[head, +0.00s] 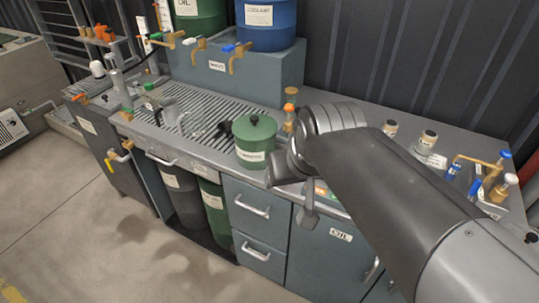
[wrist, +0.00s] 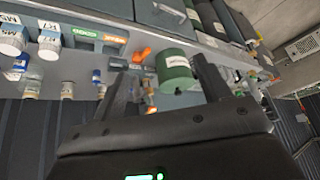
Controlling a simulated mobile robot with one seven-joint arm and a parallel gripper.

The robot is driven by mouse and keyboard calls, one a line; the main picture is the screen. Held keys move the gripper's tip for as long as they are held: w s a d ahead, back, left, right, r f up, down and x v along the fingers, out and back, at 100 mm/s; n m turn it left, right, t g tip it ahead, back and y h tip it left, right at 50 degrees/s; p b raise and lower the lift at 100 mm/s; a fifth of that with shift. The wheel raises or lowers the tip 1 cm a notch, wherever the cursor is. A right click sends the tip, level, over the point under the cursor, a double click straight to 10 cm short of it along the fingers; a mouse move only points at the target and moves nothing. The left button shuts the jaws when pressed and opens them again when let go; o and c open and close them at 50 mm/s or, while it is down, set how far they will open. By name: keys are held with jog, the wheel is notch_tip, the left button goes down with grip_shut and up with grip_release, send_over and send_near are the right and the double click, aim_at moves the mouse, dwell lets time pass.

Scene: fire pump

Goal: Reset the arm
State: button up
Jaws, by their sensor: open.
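My arm reaches in from the lower right of the head view, across the front of the workbench. My gripper (head: 290,199) is near the bench's front edge, right of the green lidded canister (head: 254,143). In the wrist view my gripper (wrist: 164,68) has its two dark fingers spread wide apart, with nothing held. The green canister (wrist: 176,70) shows between and beyond the fingers there. My arm hides part of the bench top and the cabinet fronts in the head view.
A slatted grate (head: 205,118) with a metal jug (head: 170,112) lies left of the canister. Green and blue drums (head: 267,22) stand on a raised block behind. Small jars (head: 427,141) and brass valves (head: 490,165) stand on the right. Open floor (head: 80,220) lies front left.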

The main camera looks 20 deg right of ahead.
jog(key=shift+s+a+f+n, duration=0.2)
jog(key=shift+s+a+f, duration=0.15)
jog(key=shift+s, duration=0.3)
jog(key=shift+s+a+f+n, duration=0.25)
jog(key=shift+s+a, duration=0.1)
jog(key=shift+s, duration=0.3)
